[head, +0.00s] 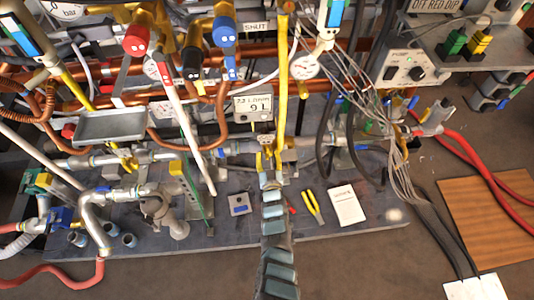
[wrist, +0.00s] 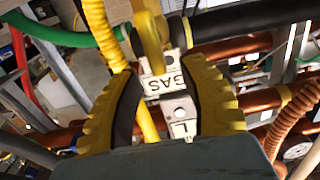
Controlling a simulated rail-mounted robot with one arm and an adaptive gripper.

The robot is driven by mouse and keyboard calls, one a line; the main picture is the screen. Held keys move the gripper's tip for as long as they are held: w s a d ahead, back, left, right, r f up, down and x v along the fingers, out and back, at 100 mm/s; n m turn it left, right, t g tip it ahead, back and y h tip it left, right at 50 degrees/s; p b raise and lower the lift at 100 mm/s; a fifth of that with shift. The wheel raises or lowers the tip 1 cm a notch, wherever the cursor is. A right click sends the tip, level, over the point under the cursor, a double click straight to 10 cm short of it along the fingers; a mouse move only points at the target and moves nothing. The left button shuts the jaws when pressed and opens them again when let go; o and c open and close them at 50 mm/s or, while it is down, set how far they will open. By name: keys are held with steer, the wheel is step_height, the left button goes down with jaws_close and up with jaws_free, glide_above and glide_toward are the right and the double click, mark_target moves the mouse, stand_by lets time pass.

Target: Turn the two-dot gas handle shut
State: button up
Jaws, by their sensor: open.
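A yellow handle (wrist: 148,38) stands between the fingers of my gripper (wrist: 163,62) in the wrist view. A white tag marked GAS (wrist: 164,82) and a smaller white tag with a dark hole (wrist: 181,112) lie between the fingers, below the handle. My gripper is open, with one yellow ribbed finger on each side. I cannot tell whether either finger touches the handle. In the head view my gripper (head: 268,170) is at the yellow valve fitting (head: 265,141) on the lower pipe and partly hides it. I cannot make out two dots on this handle.
A yellow gas pipe (head: 283,80) rises just above my gripper. Yellow pliers (head: 312,206) and a white card (head: 346,204) lie on the bench.

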steer(key=shift+w+a+b, duration=0.15)
steer(key=shift+w+b, duration=0.35)
steer(key=shift+w, duration=0.65)
steer(key=shift+c, duration=0.2)
steer(key=shift+s, duration=0.1)
jaws_close()
